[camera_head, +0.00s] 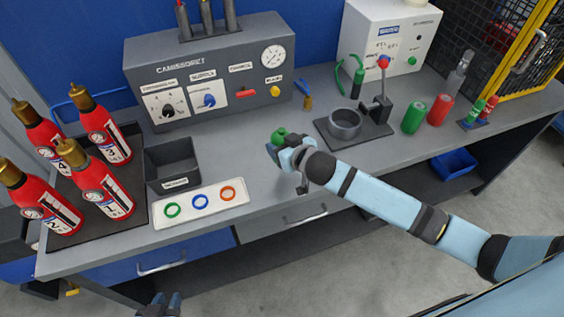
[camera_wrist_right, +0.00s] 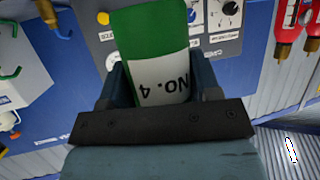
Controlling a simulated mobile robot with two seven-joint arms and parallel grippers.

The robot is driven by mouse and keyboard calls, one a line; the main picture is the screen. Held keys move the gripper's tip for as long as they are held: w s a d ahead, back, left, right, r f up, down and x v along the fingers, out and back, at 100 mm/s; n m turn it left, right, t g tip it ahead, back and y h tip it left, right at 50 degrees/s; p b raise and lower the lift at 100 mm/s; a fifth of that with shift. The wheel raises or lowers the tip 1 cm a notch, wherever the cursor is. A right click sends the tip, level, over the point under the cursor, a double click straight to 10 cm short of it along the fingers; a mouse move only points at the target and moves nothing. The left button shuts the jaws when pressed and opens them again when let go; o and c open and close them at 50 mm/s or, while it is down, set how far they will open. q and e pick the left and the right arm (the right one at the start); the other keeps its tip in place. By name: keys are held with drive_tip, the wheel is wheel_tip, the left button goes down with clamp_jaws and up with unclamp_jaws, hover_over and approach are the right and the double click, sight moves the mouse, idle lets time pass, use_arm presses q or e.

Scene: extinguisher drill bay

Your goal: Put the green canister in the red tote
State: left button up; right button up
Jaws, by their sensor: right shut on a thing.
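My right gripper (camera_head: 277,147) is shut on a green canister (camera_head: 279,133) above the bench, left of the black stand. In the right wrist view the held canister (camera_wrist_right: 150,25) is green with a white label reading "NO. 4", and it sits between the two fingers. Another green canister (camera_head: 413,115) stands on the bench at the right, beside a red canister (camera_head: 438,110). My left gripper (camera_head: 160,305) is at the bottom edge, partly cut off, with nothing visible in it. I see no red tote in either view.
The bench holds a grey control box (camera_head: 215,75), a black open bin (camera_head: 172,162), a white panel with coloured rings (camera_head: 190,213), several red extinguishers on a dark tray (camera_head: 128,205) and a black stand with a ring (camera_head: 350,140). A blue bin (camera_head: 455,163) sits below the bench top.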

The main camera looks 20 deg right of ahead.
drive_tip(key=shift+f, duration=4)
drive_tip(key=o, duration=1.1)
drive_tip(key=shift+f, duration=0.15)
